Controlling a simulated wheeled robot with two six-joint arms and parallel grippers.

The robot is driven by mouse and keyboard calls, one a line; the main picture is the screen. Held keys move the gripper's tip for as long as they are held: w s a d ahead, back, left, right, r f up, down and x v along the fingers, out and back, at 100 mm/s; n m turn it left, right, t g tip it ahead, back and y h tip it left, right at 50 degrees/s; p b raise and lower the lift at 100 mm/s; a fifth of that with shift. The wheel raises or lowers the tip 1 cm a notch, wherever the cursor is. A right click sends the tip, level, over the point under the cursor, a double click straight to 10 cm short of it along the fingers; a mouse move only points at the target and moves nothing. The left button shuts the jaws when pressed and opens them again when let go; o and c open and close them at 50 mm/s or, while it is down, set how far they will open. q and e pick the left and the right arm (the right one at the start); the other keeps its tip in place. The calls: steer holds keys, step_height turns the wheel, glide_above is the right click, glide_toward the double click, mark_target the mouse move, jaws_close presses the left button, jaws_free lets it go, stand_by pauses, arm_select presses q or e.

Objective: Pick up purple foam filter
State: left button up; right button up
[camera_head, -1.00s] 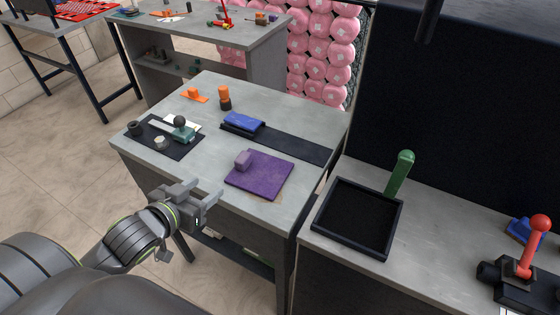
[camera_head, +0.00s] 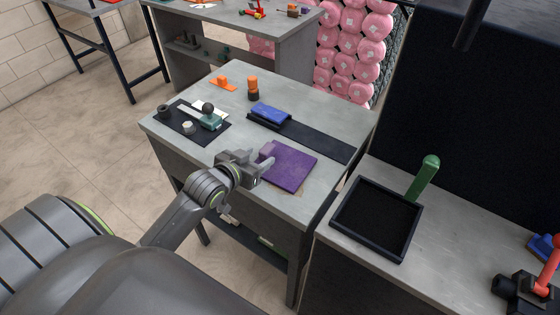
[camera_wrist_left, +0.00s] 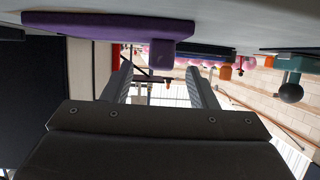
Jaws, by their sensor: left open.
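The purple foam filter (camera_head: 290,166) is a flat square pad lying on the grey workbench, with a small lighter purple block (camera_head: 267,150) at its left side. In the left wrist view, which looks upside down, the purple pad (camera_wrist_left: 95,27) shows with the block (camera_wrist_left: 163,48) hanging below it. My left gripper (camera_head: 262,162) is open and empty, just left of the block in the head view. Its fingers (camera_wrist_left: 163,85) show apart in the left wrist view, and I cannot tell whether they touch the block. My right gripper is not in view.
A black mat (camera_head: 185,131) with a teal tool (camera_head: 211,118) lies at the bench's left. A blue block (camera_head: 270,112) sits on a black strip (camera_head: 322,141) behind the pad. Orange parts (camera_head: 253,83) stand farther back. A black tray (camera_head: 375,220) lies right, beside a green handle (camera_head: 424,177).

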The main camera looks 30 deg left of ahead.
mark_target(265, 150)
arm_select(q)
steer(key=shift+w+r, duration=0.1)
steer(key=shift+w, duration=0.3)
steer(key=p+x, duration=0.1)
steer(key=x, duration=0.2)
steer(key=shift+w+r, duration=0.1)
steer(key=shift+w+f+p, duration=0.3)
steer(key=shift+w, duration=0.3)
steer(key=c, duration=1.1)
